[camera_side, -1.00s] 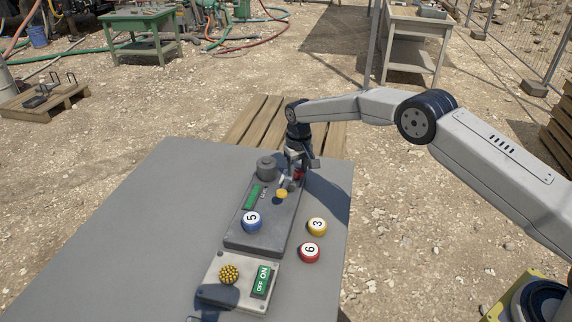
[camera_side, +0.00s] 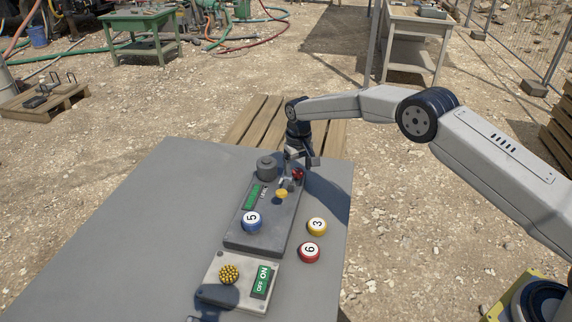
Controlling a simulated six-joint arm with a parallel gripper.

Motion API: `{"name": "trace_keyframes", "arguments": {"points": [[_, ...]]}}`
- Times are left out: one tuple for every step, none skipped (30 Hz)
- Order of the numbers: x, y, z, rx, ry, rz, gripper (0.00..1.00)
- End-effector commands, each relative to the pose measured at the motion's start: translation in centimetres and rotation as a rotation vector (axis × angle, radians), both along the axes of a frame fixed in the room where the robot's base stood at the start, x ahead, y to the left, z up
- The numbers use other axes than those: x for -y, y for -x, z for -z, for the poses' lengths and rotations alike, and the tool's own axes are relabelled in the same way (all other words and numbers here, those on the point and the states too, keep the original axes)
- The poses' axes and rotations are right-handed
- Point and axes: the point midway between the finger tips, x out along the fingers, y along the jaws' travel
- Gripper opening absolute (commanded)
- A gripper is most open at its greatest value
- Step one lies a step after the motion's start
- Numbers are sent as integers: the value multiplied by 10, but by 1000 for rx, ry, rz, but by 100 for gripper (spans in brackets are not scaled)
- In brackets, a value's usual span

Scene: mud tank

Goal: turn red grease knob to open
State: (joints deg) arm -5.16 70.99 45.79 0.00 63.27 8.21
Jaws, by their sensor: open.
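The red knob (camera_side: 298,174) sits near the far right corner of the dark grey panel (camera_side: 262,235) on the grey table. Part of it is hidden by my gripper. My gripper (camera_side: 291,181) points down at the knob, with its fingers open beside it. I cannot tell whether a finger touches the knob. A small yellow knob (camera_side: 281,194) sits just in front of the gripper. A green label plate (camera_side: 252,197) lies on the panel to the left.
A dark grey cylinder (camera_side: 266,168) stands at the panel's far left corner. A blue ball (camera_side: 252,222) marked 5 rests on the panel. Yellow (camera_side: 317,226) and red (camera_side: 309,252) balls lie to its right. A nearer switch box (camera_side: 238,281) has an ON/OFF plate. The table's left side is clear.

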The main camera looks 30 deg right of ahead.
Motion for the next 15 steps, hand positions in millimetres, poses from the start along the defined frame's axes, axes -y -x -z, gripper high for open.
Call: {"name": "trace_keyframes", "arguments": {"points": [[0, 0, -5, 1, 0, 0, 83], [0, 0, -7, 1, 0, 0, 83], [0, 0, -11, 1, 0, 0, 83], [0, 0, -15, 2, 0, 0, 83], [0, 0, -19, 2, 0, 0, 83], [0, 0, -24, 2, 0, 0, 83], [0, 0, -28, 2, 0, 0, 83], [0, 0, -32, 2, 0, 0, 83], [0, 0, -38, 2, 0, 0, 83], [0, 0, -41, 2, 0, 0, 83], [0, 0, -45, 2, 0, 0, 83], [0, 0, -50, 1, 0, 0, 83], [0, 0, -54, 1, 0, 0, 83], [0, 0, -57, 1, 0, 0, 83], [0, 0, -60, 1, 0, 0, 83]]}}
